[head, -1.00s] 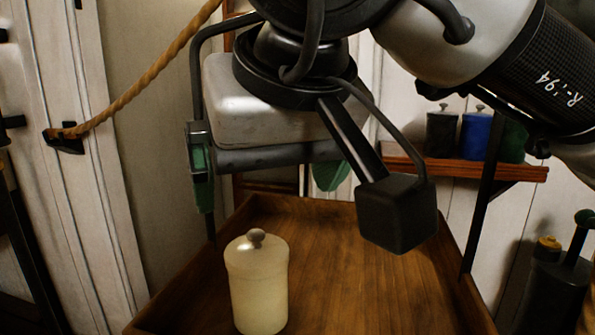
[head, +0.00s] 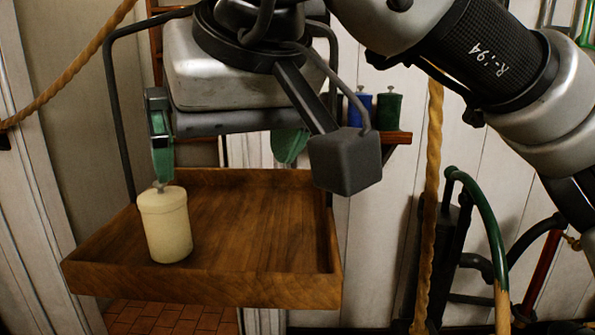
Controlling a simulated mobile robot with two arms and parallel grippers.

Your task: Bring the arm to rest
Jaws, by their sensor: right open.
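My right gripper (head: 226,168) hangs from the top of the head view, with its arm coming in from the upper right. Its two green-padded fingers are wide apart, with nothing between them. A cream lidded jar (head: 166,228) with a small knob stands upright on a wooden tray (head: 205,285), near its left side. The left finger's tip overlaps the jar's knob in the picture; I cannot tell whether they touch. The other finger is partly hidden behind the wrist's dark block. My left gripper is not in view.
A blue canister (head: 359,110) and a green canister (head: 388,112) stand on a wall shelf (head: 398,138) behind my wrist. A rope (head: 430,200) hangs right of the tray, near dark and green curved handles (head: 490,225). The tray's middle and right are bare.

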